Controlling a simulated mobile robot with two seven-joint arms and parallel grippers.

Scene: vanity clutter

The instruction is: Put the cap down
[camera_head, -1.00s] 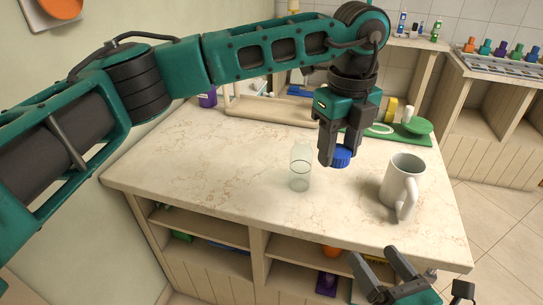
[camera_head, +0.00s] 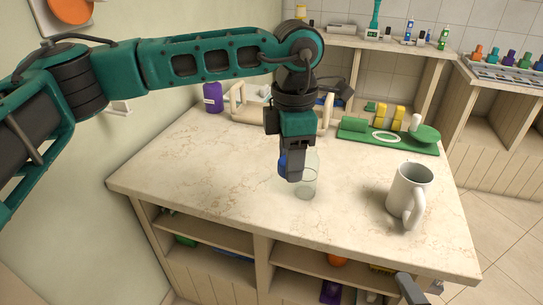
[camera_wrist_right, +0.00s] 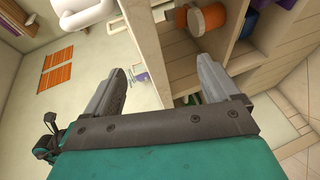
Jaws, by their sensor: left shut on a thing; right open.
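The blue cap (camera_head: 283,164) is held in the jaws of my left gripper (camera_head: 291,176), mostly hidden behind its fingers. The gripper points down over the marble counter, just left of and partly in front of a clear glass container (camera_head: 309,184) that stands upright. I cannot tell whether the cap touches the counter or the glass. My right gripper shows only in part at the bottom edge of the head view. In the right wrist view, my right gripper (camera_wrist_right: 163,78) is open and empty, with its fingers well apart.
A white mug (camera_head: 408,190) stands on the right of the counter (camera_head: 220,190). A green tray (camera_head: 352,130) with yellow items lies at the back right. A purple bottle (camera_head: 212,97) stands at the back left. The counter's left and front are clear.

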